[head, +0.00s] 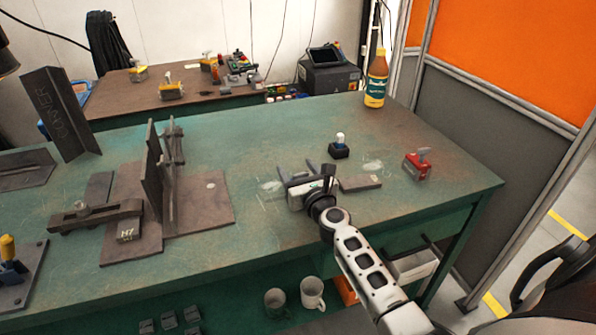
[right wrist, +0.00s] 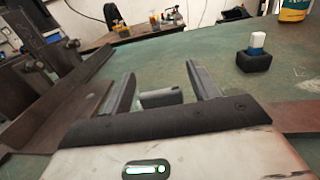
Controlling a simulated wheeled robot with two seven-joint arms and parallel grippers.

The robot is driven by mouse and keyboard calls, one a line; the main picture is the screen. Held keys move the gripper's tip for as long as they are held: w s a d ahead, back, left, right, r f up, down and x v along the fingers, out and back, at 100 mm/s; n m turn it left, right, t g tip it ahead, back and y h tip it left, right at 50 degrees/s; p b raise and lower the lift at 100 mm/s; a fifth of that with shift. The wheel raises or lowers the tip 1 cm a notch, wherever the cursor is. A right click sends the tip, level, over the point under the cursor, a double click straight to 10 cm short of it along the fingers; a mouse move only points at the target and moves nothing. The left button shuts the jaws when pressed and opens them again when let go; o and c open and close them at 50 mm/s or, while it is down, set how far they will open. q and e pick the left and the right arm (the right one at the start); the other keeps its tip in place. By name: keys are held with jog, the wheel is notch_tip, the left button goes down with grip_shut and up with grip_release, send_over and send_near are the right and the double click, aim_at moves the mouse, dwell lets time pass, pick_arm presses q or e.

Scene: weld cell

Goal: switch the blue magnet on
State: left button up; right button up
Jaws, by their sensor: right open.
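A small black block with a blue and white knob (head: 339,147) stands on the green table beyond my right gripper; it also shows upper right in the right wrist view (right wrist: 256,53). A red magnet-like block with a grey lever (head: 417,165) stands to its right. My right gripper (head: 307,170) is open, low over the table, short of the blue-knobbed block and to its left. In the right wrist view, a small grey block (right wrist: 161,98) shows between the open fingers (right wrist: 165,85); I cannot tell whether it touches them. My left gripper is out of view.
A flat steel plate (head: 360,183) lies right of my right gripper. A welded fixture with upright plates (head: 153,180) stands left. A bottle (head: 376,80) stands at the back edge. The table (head: 260,130) is clear behind the gripper. Mugs (head: 312,293) sit below.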

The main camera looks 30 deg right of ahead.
jog(key=c, duration=0.8)
jog(key=shift+c, duration=1)
